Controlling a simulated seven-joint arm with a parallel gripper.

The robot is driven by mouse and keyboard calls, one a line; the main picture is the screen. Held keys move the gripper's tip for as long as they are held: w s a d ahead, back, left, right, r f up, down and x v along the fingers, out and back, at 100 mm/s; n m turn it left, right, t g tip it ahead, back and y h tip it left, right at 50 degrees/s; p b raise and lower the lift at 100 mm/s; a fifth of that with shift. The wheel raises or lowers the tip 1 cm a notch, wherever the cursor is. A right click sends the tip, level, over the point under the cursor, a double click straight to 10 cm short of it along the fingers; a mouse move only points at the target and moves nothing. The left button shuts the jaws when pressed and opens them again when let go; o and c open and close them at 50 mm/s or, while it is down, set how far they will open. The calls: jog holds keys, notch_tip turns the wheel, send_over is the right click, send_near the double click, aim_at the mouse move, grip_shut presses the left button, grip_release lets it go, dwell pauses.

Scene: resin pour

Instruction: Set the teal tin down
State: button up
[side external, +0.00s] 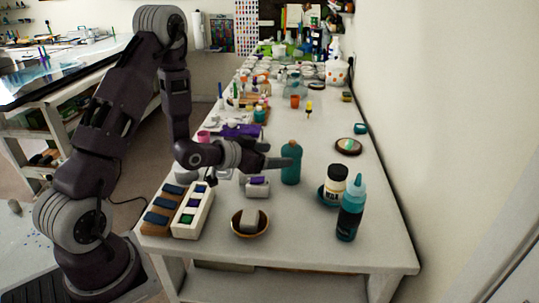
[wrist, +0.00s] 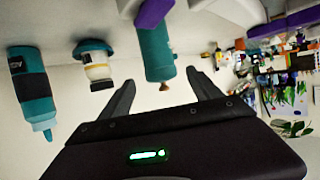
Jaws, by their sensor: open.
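The teal tin (side external: 291,166) is a rounded teal cylinder with a small brownish top. It stands upright on the white table (side external: 300,225) just beyond my fingertips. My gripper (side external: 280,162) is low over the table, reaching level toward it from the left. In the wrist view, which is upside down, the tin (wrist: 157,52) lines up between the two spread fingers (wrist: 160,82). The fingers are open and I see no grip on it. Whether a finger touches its side I cannot tell.
A black-and-teal nozzle bottle (side external: 350,212) and a white jar with a dark lid (side external: 335,184) stand to the right. Clear table lies right of the bowl.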

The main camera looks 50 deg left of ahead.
jog(key=shift+s+r, duration=0.25)
jog(key=shift+s, duration=0.4)
jog(key=s+d+r+g+y, duration=0.2)
jog(key=s+d+r+g, duration=0.35)
jog(key=s+r, duration=0.6)
jog(key=s+d+r+g+h, duration=0.1)
jog(key=s+d, duration=0.2)
jog(key=s, duration=0.5)
jog(key=s+d+r+g+h, duration=0.1)
jog(key=s+d+r, duration=0.1)
jog(key=s, duration=0.7)
jog(key=shift+d, duration=0.85)
jog(key=shift+g, duration=0.25)
